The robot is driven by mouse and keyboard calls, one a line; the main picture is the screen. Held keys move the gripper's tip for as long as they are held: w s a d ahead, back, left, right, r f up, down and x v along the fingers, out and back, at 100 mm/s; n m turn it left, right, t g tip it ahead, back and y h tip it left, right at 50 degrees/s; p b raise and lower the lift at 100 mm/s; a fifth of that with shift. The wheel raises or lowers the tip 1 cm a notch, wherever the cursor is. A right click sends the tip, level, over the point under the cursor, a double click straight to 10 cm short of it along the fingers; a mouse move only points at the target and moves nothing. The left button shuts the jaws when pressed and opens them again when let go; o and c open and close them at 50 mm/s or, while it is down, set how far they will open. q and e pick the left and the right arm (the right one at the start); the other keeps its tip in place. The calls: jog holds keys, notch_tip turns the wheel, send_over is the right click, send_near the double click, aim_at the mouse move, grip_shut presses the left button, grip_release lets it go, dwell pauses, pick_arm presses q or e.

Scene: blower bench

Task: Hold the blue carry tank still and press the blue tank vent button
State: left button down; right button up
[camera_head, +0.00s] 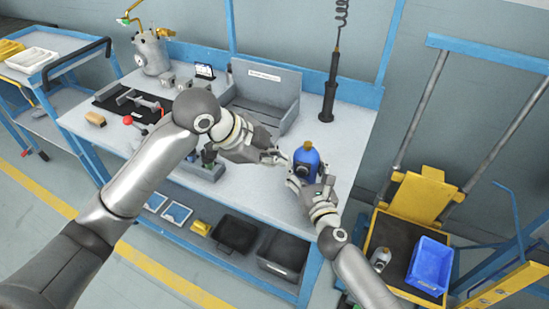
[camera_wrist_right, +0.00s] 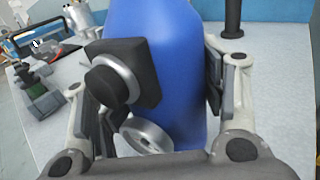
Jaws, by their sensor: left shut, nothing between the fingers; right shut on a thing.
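The blue carry tank (camera_head: 306,158) stands upright on the workbench (camera_head: 262,190), right of its middle. My right gripper (camera_head: 310,182) is shut on the tank from the front; in the right wrist view the blue tank (camera_wrist_right: 175,60) is between its two fingers. A black block with a round black knob (camera_wrist_right: 106,85) and a metal ring (camera_wrist_right: 146,136) show on the tank's near side; I cannot tell which part is the vent button. My left gripper (camera_head: 284,160) is shut and empty, its fingertips just left of the tank; I cannot tell if they touch it.
A grey open bin (camera_head: 262,95) stands at the back of the bench. A black tool (camera_head: 331,88) hangs on a coiled cord behind the tank. A yellow cart with a blue crate (camera_head: 430,265) stands at right.

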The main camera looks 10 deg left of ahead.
jog(key=shift+d+f, duration=0.15)
jog(key=o, duration=1.2)
jog(key=shift+c, duration=0.2)
jog(key=o, duration=0.4)
jog(key=shift+w, duration=0.15)
